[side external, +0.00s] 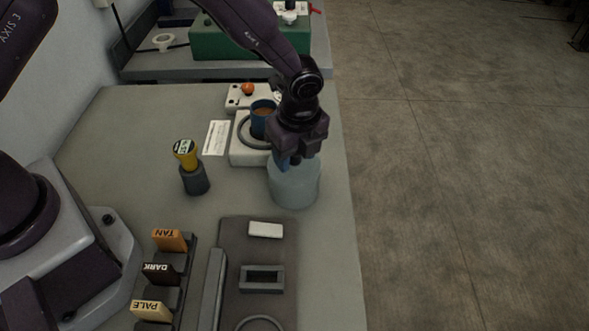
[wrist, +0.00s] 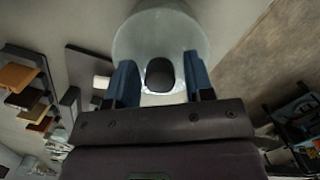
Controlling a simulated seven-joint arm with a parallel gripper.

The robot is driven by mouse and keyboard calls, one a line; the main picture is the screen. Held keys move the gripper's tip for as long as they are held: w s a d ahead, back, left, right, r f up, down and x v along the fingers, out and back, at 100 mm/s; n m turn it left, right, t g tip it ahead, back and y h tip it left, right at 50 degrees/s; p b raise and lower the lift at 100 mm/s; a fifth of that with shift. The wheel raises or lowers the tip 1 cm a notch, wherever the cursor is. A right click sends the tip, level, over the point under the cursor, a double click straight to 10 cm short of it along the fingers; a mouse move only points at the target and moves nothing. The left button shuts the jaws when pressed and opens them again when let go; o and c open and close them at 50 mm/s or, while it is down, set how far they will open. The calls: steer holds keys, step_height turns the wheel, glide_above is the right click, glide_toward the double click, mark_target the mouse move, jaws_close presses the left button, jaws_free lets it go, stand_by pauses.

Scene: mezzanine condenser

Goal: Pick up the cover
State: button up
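My gripper (side external: 290,163) is right above the cover, pointing down. In the wrist view my gripper (wrist: 160,68) has its blue fingers apart, one on each side of the knob, with gaps visible. In the side view the gripper hides the knob.
A blue cup (side external: 262,118) stands on a white unit (side external: 245,150) close behind the cover. A dark mat (side external: 230,240) with a frame lies in front, beside labelled blocks (side external: 160,274). The table's right edge is near.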

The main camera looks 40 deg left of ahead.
steer(key=c, duration=0.7)
steer(key=shift+c, duration=0.2)
steer(key=shift+r, duration=0.15)
